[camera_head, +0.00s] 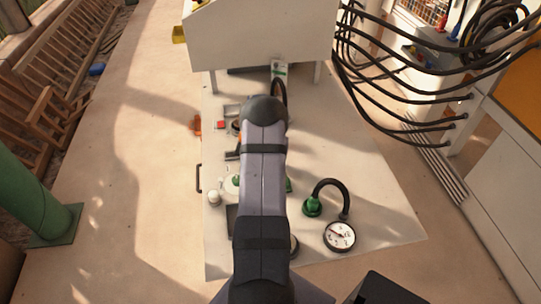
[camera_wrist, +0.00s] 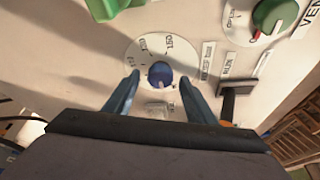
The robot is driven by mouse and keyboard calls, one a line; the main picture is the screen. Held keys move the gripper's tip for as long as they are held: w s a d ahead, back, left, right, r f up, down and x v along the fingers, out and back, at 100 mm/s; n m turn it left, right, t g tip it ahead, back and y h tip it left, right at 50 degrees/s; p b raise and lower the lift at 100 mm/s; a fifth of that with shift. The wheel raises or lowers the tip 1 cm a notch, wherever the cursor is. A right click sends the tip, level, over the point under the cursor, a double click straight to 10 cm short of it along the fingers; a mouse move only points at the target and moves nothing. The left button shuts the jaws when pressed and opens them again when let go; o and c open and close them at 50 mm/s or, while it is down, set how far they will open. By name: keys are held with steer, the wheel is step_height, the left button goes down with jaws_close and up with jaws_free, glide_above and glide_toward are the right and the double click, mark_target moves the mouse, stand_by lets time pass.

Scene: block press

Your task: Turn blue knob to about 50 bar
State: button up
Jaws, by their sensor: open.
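The blue knob (camera_wrist: 160,75) sits on a round white dial plate (camera_wrist: 143,50) with printed labels too small to read surely. My gripper (camera_wrist: 159,78) is open, with one finger on each side of the knob in the wrist view. Gaps show between the fingers and the knob. In the head view my own arm hides the knob and the gripper. A round white pressure gauge (camera_head: 340,236) with a black rim lies at the panel's front right in the head view. Its needle points toward the upper left; the exact reading is too small to tell.
A green knob with a red mark (camera_wrist: 272,15) and a black lever (camera_wrist: 240,95) are right of the blue knob. A green fitting (camera_head: 312,206) and black hose (camera_head: 332,183) stand by the gauge. A red button (camera_head: 220,124) and white knob (camera_head: 214,198) are left of my arm.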

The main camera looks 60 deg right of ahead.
steer(key=shift+d+f, duration=0.1)
steer(key=shift+f, duration=0.05)
steer(key=c, duration=1)
steer(key=shift+n, duration=0.3)
steer(key=shift+s+f+n+t+y+b, duration=0.1)
steer(key=shift+f+n+t+y+b, duration=0.2)
steer(key=shift+n+b, duration=0.65)
steer(key=shift+r+n+b, duration=0.2)
steer(key=shift+n+b, duration=0.15)
steer(key=shift+b, duration=0.3)
